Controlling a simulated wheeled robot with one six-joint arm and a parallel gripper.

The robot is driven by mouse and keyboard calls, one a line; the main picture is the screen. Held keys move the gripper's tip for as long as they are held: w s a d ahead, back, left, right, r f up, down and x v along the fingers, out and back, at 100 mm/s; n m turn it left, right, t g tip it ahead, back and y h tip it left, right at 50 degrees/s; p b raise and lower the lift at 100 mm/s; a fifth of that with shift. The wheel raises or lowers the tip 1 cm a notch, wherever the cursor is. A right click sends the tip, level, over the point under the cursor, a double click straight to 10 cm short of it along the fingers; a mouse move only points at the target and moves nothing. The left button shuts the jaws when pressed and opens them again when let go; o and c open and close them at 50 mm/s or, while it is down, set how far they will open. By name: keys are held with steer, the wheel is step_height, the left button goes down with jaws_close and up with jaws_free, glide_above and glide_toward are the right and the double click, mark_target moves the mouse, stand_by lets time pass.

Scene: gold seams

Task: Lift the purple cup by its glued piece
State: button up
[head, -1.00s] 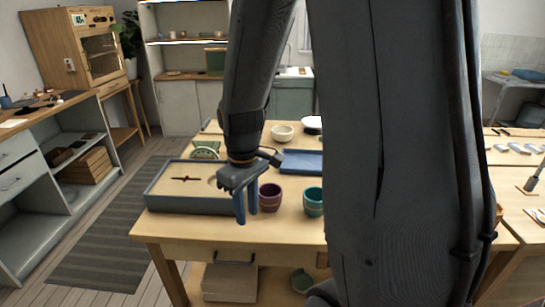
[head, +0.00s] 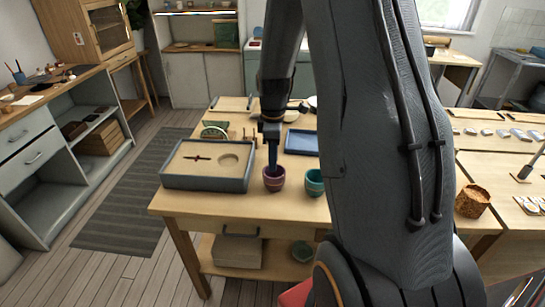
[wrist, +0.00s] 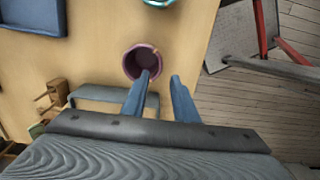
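The purple cup (head: 274,183) stands upright near the front edge of the wooden table, between a grey tray and a teal cup. It also shows in the wrist view (wrist: 130,64), its dark inside facing the camera. My gripper (head: 272,164) points down at the cup. One finger overlaps the cup's opening and near rim; the other is to the right, outside the cup. I cannot tell whether either finger touches it.
The teal cup (head: 314,183) is close on the purple cup's right. The grey tray (head: 203,184) with a dark tool and round recess is on its left. A blue tray (head: 301,142) lies behind. The table's front edge (head: 240,207) is near.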

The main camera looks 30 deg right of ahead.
mark_target(273, 178)
steer(key=shift+f+b, duration=1.3)
steer(key=shift+f, duration=0.65)
steer(key=shift+f+b, duration=0.6)
steer(key=shift+f, duration=1.15)
jaws_close()
